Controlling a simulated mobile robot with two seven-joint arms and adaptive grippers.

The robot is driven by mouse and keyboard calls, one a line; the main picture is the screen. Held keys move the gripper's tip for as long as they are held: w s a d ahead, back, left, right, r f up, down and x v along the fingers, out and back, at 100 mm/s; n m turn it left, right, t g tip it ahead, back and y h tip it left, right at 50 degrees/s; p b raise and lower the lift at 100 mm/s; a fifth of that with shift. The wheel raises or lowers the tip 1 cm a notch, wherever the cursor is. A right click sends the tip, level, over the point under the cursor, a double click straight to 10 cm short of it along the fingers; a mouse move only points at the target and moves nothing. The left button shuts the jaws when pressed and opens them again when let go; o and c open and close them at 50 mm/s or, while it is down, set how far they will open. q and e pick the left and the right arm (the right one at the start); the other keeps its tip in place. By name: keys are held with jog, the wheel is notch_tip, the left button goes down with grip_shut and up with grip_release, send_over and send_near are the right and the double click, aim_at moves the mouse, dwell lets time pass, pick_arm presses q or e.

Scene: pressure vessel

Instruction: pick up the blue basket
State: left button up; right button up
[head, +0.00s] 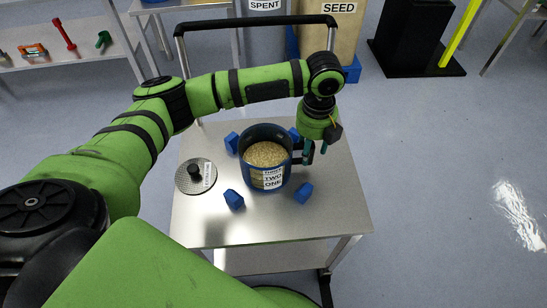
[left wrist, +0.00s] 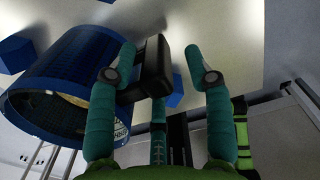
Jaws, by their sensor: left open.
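The blue basket (head: 256,178) is a round blue vessel standing upright on the metal cart, filled with tan grain, with white labels reading THREE, TWO, ONE on its front. Its dark handle (head: 298,159) sticks out on the right side. My left gripper (head: 311,156) points down at the handle, with teal fingers. In the left wrist view the basket (left wrist: 40,88) is at left and its black handle (left wrist: 155,68) shows between the two spread fingers of the left gripper (left wrist: 160,58). Whether a finger touches the handle cannot be told. My right gripper is not in view.
A perforated metal lid (head: 206,169) with a black knob lies left of the basket. Several blue blocks (head: 304,192) surround the basket on the cart top (head: 215,225). Bins marked SPENT (head: 265,30) and SEED (head: 345,25) stand behind. The cart's front is clear.

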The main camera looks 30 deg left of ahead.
pick_arm(q)
notch_tip(320, 180, down, 2)
jog(key=shift+a+f, duration=0.15)
jog(key=shift+f, duration=0.05)
grip_shut()
grip_release()
jog(key=shift+r, duration=0.1)
